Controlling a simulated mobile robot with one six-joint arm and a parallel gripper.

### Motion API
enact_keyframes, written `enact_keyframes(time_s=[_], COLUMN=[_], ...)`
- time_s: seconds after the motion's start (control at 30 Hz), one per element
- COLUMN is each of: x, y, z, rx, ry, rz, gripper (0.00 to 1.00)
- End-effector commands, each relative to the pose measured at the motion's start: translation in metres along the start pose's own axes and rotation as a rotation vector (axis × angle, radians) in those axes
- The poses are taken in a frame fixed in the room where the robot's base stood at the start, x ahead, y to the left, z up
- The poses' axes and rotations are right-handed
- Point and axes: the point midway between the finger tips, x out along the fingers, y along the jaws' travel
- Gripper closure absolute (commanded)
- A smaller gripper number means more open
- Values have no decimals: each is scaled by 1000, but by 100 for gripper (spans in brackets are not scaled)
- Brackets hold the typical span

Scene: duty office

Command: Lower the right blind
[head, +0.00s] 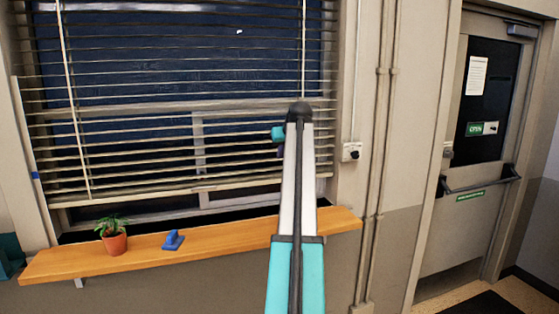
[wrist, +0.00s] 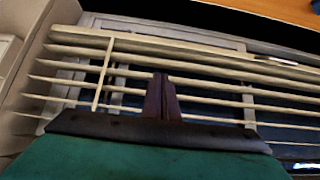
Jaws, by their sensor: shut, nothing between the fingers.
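A slatted cream blind (head: 150,138) hangs over the window in the head view, its bottom rail (head: 130,197) a little above the wooden sill and slightly tilted in the picture. Only this one blind shows. My gripper (head: 280,153) is at the right part of the blind, mostly hidden behind my arm. In the wrist view the dark fingers of my gripper (wrist: 161,80) are together and empty, in front of the slats (wrist: 215,88). The bottom rail (wrist: 200,43) shows beyond the fingertips there. I cannot tell whether the fingers touch a slat.
The orange wooden sill (head: 200,243) carries a potted plant (head: 114,238) and a blue object (head: 173,240). A white wall box (head: 351,152) with a dark knob and vertical pipes (head: 378,150) are right of the window. A door (head: 480,150) stands farther right.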

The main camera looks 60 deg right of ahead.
Motion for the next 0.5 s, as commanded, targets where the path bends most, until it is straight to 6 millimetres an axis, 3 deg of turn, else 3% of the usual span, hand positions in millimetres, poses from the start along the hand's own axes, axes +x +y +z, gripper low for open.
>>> enact_keyframes(time_s=[0.5], x=[61], y=[-1], z=[-1], rx=[-1], ry=[-3], rz=[-2], gripper=[100])
